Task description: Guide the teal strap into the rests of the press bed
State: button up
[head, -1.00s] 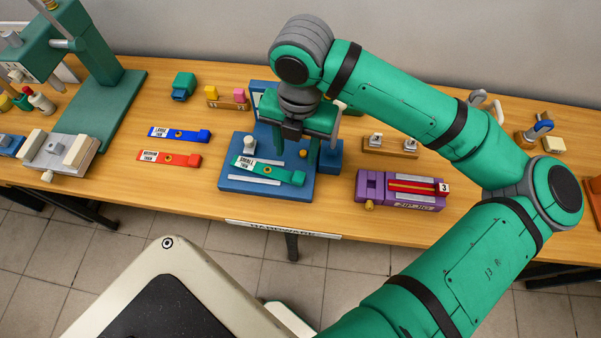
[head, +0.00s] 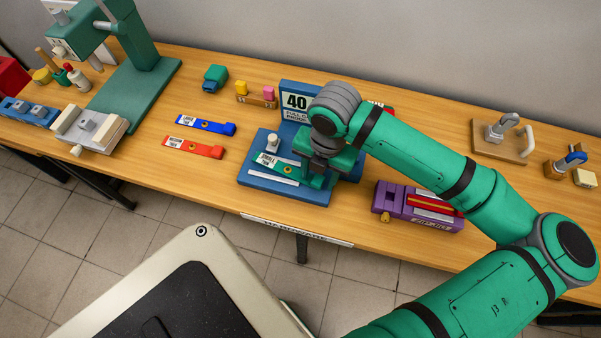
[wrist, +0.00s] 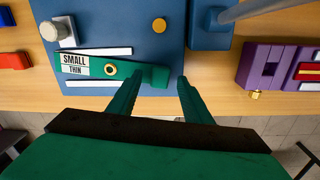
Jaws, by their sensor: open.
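The teal strap (head: 268,160), labelled SMALL THIN, lies on the blue press bed (head: 255,180). In the wrist view the strap (wrist: 132,72) lies between two white strips (wrist: 100,51) on the bed (wrist: 120,25), slightly askew to them. A brass ring sits near its middle and a thicker block forms its right end. My gripper (wrist: 160,84) is open, with its fingertips either side of the strap's right end in the picture. In the head view my gripper (head: 322,180) hides part of that end. I cannot tell whether the fingers touch the strap.
A grey-white post (wrist: 58,32) and a brass knob (wrist: 159,25) stand on the bed. A purple fixture (head: 418,206) is to the right. Blue (head: 205,126) and red (head: 193,148) straps lie left. A sign reading 40 (head: 294,102) stands behind. Bare table lies between them.

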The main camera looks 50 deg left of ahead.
jog(key=shift+f, duration=0.25)
grip_shut()
jog(key=shift+r, duration=0.15)
